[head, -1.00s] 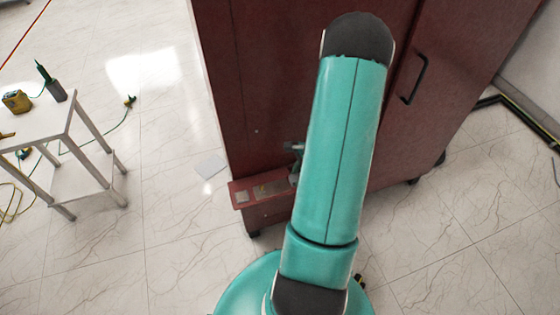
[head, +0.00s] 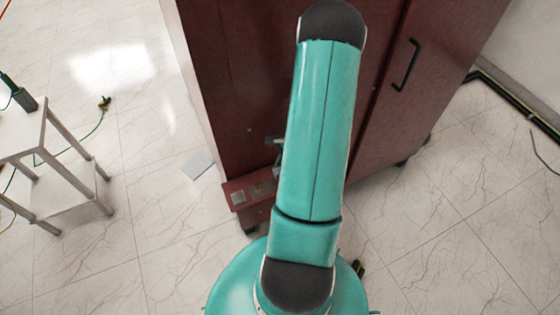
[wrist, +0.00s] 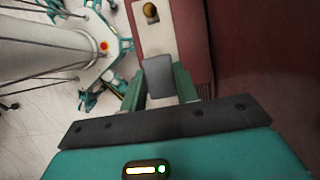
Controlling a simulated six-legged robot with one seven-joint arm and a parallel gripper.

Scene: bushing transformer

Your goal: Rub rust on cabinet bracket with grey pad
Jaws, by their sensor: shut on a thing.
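My gripper (wrist: 158,88) is shut on the grey pad (wrist: 158,77), a small flat block between its two teal fingers in the wrist view. Past the pad lies a pale strip (wrist: 156,38) with a round brownish spot on it, beside the dark red cabinet (wrist: 245,50). In the head view the cabinet (head: 235,90) has a low red bracket (head: 236,184) at its near left corner. Grey squares and a brownish patch show on the bracket's top. My arm hides the bracket's right end and most of my gripper. I cannot tell whether the pad touches anything.
A white two-tier side table (head: 70,188) with a dark green tool on top stands at the left. A grey square (head: 198,164) lies on the floor by the cabinet. Cabling (head: 510,98) runs along the wall at right. The marble floor between table and cabinet is mostly clear.

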